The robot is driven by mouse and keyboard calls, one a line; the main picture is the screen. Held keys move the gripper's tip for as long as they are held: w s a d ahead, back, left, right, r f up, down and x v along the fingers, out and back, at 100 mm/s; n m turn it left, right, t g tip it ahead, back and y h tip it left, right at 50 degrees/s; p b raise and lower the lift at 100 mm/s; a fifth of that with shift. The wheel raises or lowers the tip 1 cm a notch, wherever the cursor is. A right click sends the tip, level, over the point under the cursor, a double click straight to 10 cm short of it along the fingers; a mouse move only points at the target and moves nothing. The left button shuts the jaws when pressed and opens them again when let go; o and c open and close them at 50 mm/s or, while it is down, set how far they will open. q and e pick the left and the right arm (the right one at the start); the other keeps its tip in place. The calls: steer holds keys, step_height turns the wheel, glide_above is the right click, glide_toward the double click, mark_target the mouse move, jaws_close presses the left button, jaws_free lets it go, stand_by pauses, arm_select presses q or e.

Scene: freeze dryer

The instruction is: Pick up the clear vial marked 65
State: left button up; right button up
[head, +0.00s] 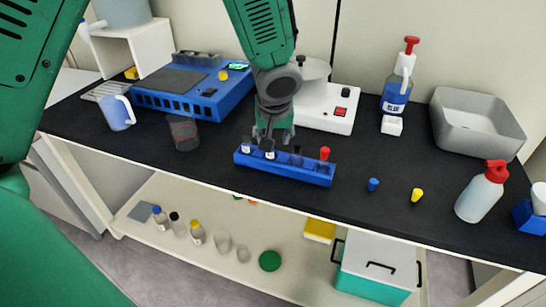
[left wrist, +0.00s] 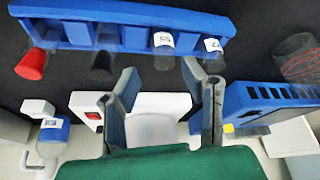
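The blue rack (head: 310,176) stands near the front of the black bench; it also shows along the top of the left wrist view (left wrist: 140,15). The clear vial marked 65 (left wrist: 163,48) sits in it, with its white label (head: 270,155) facing forward in the head view. Another clear vial (left wrist: 212,48), whose label looks like 22, sits beside it. A dark vial (left wrist: 102,65) and a red-capped one (left wrist: 32,64) are in the other slots. My left gripper (head: 274,136) is above and just behind the rack. Its fingers (left wrist: 160,72) are open, with the vial marked 65 lined up between them, not gripped.
A white device (head: 325,108) with a red switch stands behind the rack. A blue instrument (head: 190,98) and a dark mesh cup (head: 183,133) are to the left. Blue (head: 373,184) and yellow (head: 417,195) caps lie right of the rack. A wash bottle (head: 482,192) stands farther right.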

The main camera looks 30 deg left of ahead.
mark_target(271, 154)
arm_select(q)
steer(key=x, duration=0.3)
steer(key=shift+a, duration=0.3)
steer(key=shift+s+d+r, duration=0.1)
steer(key=shift+d+r, duration=0.1)
steer(key=shift+d, duration=0.3)
steer(key=c, duration=0.8)
steer(key=shift+a, duration=0.15)
